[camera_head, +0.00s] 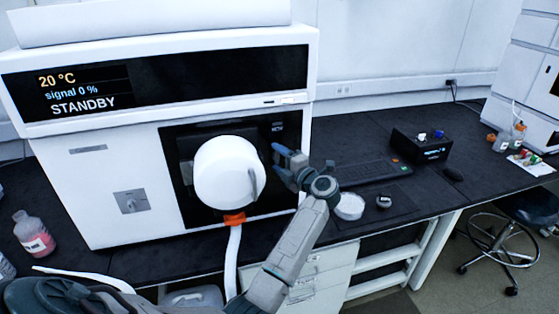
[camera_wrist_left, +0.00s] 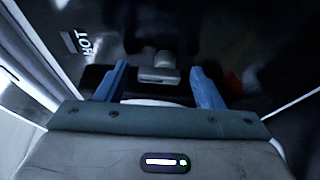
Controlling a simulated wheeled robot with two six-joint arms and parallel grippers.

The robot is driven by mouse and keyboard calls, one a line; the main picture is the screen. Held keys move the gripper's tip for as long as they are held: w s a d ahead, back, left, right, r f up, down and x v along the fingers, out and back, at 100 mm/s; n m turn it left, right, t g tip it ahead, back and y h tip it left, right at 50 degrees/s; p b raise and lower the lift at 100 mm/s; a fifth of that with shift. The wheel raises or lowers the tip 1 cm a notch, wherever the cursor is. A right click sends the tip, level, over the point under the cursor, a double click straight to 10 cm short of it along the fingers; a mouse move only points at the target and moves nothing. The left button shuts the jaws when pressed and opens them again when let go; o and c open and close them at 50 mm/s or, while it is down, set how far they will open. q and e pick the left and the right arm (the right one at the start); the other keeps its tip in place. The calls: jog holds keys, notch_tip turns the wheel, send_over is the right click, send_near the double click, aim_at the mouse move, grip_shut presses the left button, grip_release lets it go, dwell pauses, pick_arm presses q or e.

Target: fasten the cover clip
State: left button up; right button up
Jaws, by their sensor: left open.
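A round white cover (camera_head: 226,172) sits on the black front panel of the white instrument. My left gripper (camera_head: 279,161) is just right of the cover, with its blue fingers pointing at the panel. In the left wrist view its fingers (camera_wrist_left: 158,84) are apart, and a small grey-white clip-like part (camera_wrist_left: 157,70) shows in the space between them. I cannot tell whether the fingers touch it. This part does not show clearly in the head view. My right gripper is not in view.
The instrument's display (camera_head: 80,92) reads 20 °C, signal 0 %, STANDBY. A white hose with an orange collar (camera_head: 234,219) hangs below the cover. A bottle (camera_head: 33,236) stands at left. A keyboard (camera_head: 362,172), white dish (camera_head: 349,206) and black box (camera_head: 420,146) lie at right.

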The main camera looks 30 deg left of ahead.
pick_arm(q)
jog(key=b+v, duration=0.3)
jog(key=v, duration=0.7)
jog(key=shift+d+b, duration=0.35)
jog(key=shift+d, duration=0.05)
jog(key=shift+s+r, duration=0.1)
